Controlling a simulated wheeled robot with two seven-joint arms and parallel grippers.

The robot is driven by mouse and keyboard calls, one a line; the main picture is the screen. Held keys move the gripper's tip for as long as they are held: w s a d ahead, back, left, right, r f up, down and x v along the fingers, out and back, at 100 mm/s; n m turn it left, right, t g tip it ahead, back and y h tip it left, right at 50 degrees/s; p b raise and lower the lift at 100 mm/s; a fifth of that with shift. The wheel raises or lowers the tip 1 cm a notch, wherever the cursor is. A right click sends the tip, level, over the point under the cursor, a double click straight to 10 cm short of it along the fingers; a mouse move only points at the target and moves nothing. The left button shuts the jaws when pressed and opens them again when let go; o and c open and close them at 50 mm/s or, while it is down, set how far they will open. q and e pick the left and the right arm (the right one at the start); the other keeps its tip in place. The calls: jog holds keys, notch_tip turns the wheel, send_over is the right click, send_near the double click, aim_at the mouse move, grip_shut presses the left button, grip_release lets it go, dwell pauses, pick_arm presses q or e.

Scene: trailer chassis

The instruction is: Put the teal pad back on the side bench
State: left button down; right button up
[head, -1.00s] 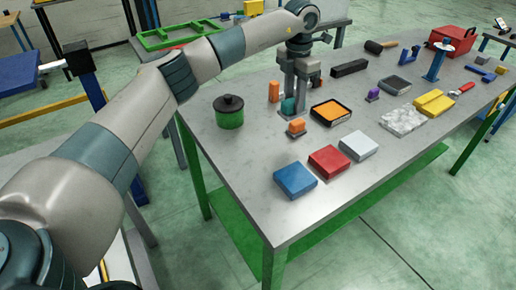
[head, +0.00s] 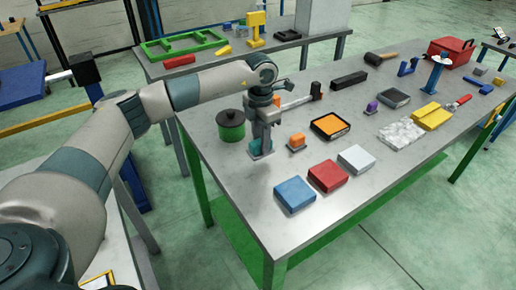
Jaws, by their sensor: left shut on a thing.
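My left gripper (head: 261,141) is shut on the teal pad (head: 256,147), over the left part of the grey worktable (head: 225,167). The pad has a grey base, and the fingers partly hide it. It is close above the tabletop; I cannot tell whether it touches. A side bench (head: 162,68) with a green frame on it stands at the back left. I cannot tell whether this is the task's bench. My right gripper is not in view.
A green pot (head: 230,132) stands just left of the gripper, and an orange block (head: 297,140) to its right. Blue (head: 294,195), red (head: 328,176) and white (head: 356,159) boxes lie in front. The table's left front corner is clear.

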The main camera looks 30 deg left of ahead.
aim_at(258, 153)
pick_arm(q)
jog(key=shift+s+a+f, duration=0.25)
jog(key=shift+s+a, duration=0.1)
jog(key=shift+s, duration=0.1)
jog(key=shift+w, duration=0.1)
jog(key=shift+f, duration=0.1)
jog(key=shift+f+p, duration=0.2)
jog(key=shift+p, duration=0.1)
notch_tip(258, 153, down, 3)
jog(key=shift+r+p, duration=0.1)
jog(key=shift+p, duration=0.65)
jog(key=shift+f, duration=0.3)
jog(key=shift+f, duration=0.15)
